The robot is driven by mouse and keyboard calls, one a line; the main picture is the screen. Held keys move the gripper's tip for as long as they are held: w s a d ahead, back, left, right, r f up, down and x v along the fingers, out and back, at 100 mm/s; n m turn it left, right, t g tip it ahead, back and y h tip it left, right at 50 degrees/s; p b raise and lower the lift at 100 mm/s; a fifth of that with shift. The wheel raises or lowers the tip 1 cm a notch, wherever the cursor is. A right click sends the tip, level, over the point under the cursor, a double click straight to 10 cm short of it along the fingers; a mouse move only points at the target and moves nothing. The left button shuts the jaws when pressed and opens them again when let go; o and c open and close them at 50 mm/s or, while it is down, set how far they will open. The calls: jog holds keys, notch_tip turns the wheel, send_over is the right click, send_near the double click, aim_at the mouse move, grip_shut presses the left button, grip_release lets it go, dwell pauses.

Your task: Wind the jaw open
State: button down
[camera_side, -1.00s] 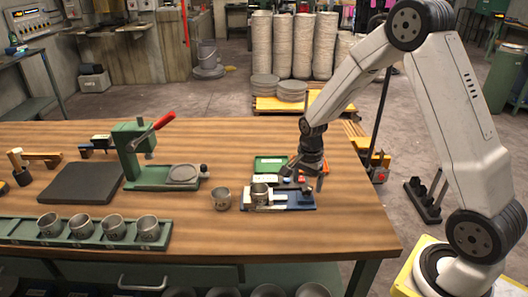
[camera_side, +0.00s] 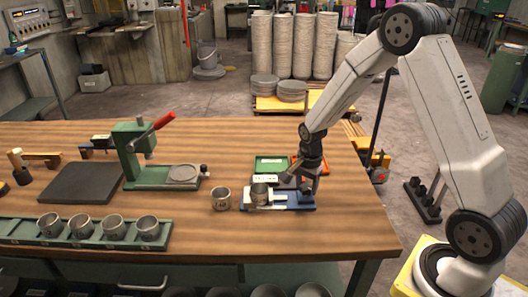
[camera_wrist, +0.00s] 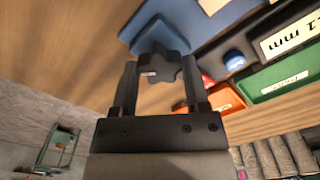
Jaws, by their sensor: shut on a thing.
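A small blue vise (camera_side: 298,207) with pale jaws lies near the right end of the bench. A grey metal cup (camera_side: 259,193) stands at its jaws; I cannot tell whether they touch it. My gripper (camera_side: 308,184) points down at the vise's right end. In the wrist view, its two fingers stand on either side of a dark star-shaped knob (camera_wrist: 160,68) and are shut on it. The blue vise body (camera_wrist: 172,22) shows just beyond the knob. The knob is hard to make out in the side view.
A loose cup (camera_side: 221,199) stands left of the vise. A green press (camera_side: 140,160) with a red lever, a dark mat (camera_side: 82,184) and a rack of cups (camera_side: 30,231) are farther left.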

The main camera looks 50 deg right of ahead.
jog(key=shift+n, duration=0.5)
jog(key=n, duration=1.1)
jog(key=shift+n, duration=0.4)
jog(key=n, duration=1.3)
jog(key=shift+c, duration=0.4)
grip_release()
jog(key=shift+r, duration=0.1)
